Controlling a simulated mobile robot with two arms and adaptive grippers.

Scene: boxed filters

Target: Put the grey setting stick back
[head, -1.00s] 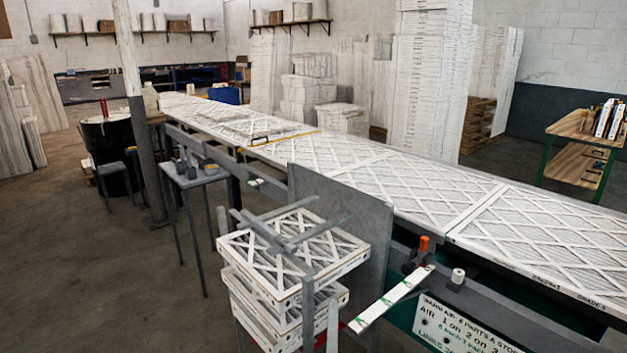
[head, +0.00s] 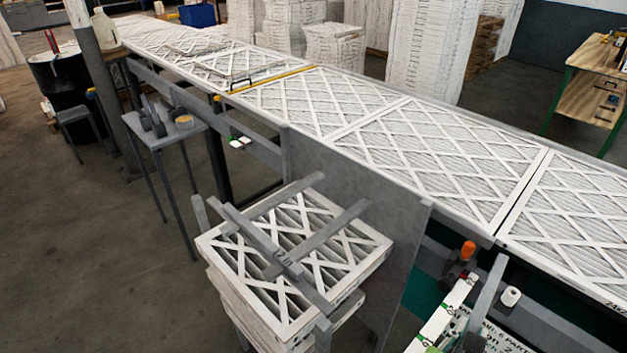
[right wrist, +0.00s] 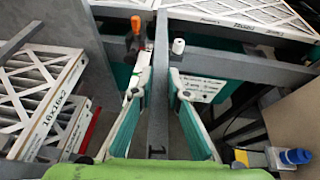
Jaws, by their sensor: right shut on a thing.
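The grey setting stick (head: 490,283) is a plain grey bar at the lower right of the head view. It also shows in the right wrist view (right wrist: 158,115), lying lengthwise between the fingers. My right gripper (head: 480,316), with white and green fingers, is shut on it. In the right wrist view the fingertips (right wrist: 160,73) close on its two sides. The stick is in front of the long table's edge, between the orange-topped item (head: 466,252) and the white roll (head: 510,296). Whether it touches the rail there is unclear. My left gripper is not in view.
A stack of filters (head: 355,268) stands within grey bars left of the stick, beside an upright grey panel (head: 345,185). Large filters lie along the long table (head: 430,160). A lettered sign (right wrist: 203,87) hangs below the table edge. A small grey table (head: 150,140) stands further left.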

